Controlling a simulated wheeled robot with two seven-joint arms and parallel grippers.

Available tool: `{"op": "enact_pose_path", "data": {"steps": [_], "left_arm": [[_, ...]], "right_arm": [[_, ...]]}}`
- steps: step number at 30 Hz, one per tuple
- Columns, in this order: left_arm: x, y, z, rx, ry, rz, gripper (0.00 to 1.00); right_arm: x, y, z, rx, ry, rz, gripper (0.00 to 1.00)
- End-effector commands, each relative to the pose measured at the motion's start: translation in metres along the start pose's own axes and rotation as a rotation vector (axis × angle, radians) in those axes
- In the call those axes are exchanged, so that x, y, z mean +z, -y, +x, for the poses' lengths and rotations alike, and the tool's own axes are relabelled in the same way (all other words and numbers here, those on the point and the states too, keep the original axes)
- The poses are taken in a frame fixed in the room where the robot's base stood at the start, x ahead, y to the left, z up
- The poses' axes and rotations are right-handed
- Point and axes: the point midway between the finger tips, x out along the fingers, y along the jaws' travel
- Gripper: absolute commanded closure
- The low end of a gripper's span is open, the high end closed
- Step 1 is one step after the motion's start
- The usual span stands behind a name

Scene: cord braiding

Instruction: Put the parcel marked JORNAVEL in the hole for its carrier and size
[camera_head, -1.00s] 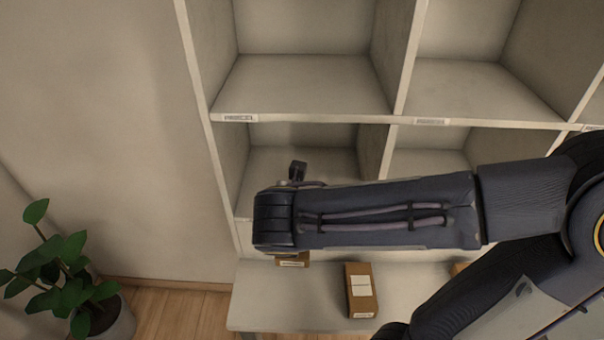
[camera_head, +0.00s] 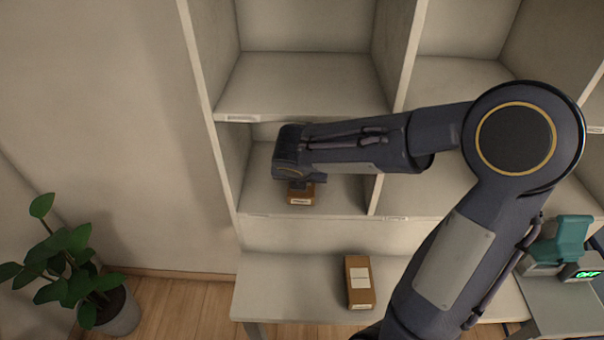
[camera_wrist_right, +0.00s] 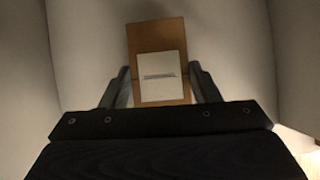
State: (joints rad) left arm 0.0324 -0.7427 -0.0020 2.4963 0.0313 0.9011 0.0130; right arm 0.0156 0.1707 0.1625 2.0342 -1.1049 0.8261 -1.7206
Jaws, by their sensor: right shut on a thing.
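A small brown parcel with a white label (camera_head: 301,196) is inside the lower left hole (camera_head: 340,205) of the shelf in the head view. My right gripper (camera_wrist_right: 163,88) is shut on this parcel, with one finger on each side of it in the right wrist view. The held parcel (camera_wrist_right: 155,38) carries a white label whose print is too blurred to read. The parcel is at or just above the hole's floor; I cannot tell whether it touches. My left gripper is not in view.
Another brown parcel (camera_head: 359,282) lies on the white table (camera_head: 290,285) below the shelf. A teal device with a green display (camera_head: 562,245) stands at the right. A potted plant (camera_head: 75,265) is on the floor at left. The upper left hole (camera_head: 300,85) is empty.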

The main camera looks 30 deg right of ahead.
Motion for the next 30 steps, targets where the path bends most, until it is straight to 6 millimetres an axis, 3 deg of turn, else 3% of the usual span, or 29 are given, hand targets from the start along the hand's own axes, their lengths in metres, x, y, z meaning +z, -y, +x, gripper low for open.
{"op": "enact_pose_path", "data": {"steps": [8, 9, 13, 23, 30], "left_arm": [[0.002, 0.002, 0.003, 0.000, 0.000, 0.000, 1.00], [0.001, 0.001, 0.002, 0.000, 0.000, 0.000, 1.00], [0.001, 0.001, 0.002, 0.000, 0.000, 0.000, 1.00], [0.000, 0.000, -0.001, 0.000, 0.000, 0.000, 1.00], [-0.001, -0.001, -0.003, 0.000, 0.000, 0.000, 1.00]], "right_arm": [[-0.002, 0.000, 0.003, 0.001, 0.001, 0.001, 0.70], [-0.001, 0.000, 0.002, 0.001, 0.001, 0.001, 0.39], [-0.001, 0.000, 0.002, 0.001, 0.001, 0.001, 0.22], [0.001, 0.000, -0.002, 0.001, 0.002, 0.001, 0.21], [-0.001, -0.001, -0.036, 0.005, 0.006, 0.001, 0.21]]}}
